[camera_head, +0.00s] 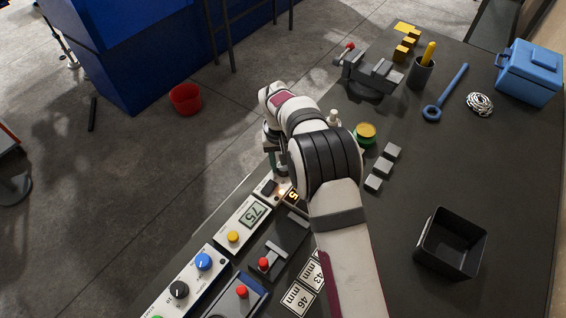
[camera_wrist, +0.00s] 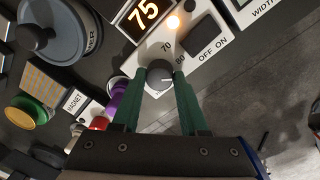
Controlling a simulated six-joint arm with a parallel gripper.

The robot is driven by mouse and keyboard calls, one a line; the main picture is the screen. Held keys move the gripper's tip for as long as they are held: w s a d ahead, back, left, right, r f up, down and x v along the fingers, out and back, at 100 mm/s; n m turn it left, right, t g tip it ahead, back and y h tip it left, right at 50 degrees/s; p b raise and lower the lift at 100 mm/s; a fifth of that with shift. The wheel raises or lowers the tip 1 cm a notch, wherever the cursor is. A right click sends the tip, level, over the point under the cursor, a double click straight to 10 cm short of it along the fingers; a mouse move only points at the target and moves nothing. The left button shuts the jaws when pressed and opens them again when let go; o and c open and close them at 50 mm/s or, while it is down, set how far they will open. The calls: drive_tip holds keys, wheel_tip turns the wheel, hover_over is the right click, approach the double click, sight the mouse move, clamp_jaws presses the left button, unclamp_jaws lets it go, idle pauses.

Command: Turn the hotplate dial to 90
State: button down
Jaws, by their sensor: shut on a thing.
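The hotplate (camera_wrist: 205,55) is a white-faced panel with an orange lit display (camera_wrist: 143,13) reading 75. Its grey dial (camera_wrist: 160,77) sits between the two green fingers of my gripper (camera_wrist: 162,84), which is shut on it. The labels 70 and 80 show beside the dial; other marks are hidden by the fingers. A pale pointer line shows on the dial. In the head view, part of the hotplate panel (camera_head: 271,189) shows below my gripper, and my arm covers the rest, including the dial.
A dark OFF/ON switch (camera_wrist: 199,40) and a glowing lamp (camera_wrist: 173,22) are close to the dial. A width gauge box (camera_head: 241,224) stands beside the hotplate. A black bin (camera_head: 450,243) is at right.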

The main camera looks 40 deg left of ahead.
drive_tip(key=m, duration=0.5)
drive_tip(key=shift+m, duration=0.7)
drive_tip(key=shift+c, duration=2.2)
unclamp_jaws()
wheel_tip(320, 180, up, 16)
drive_tip(key=a, duration=0.1)
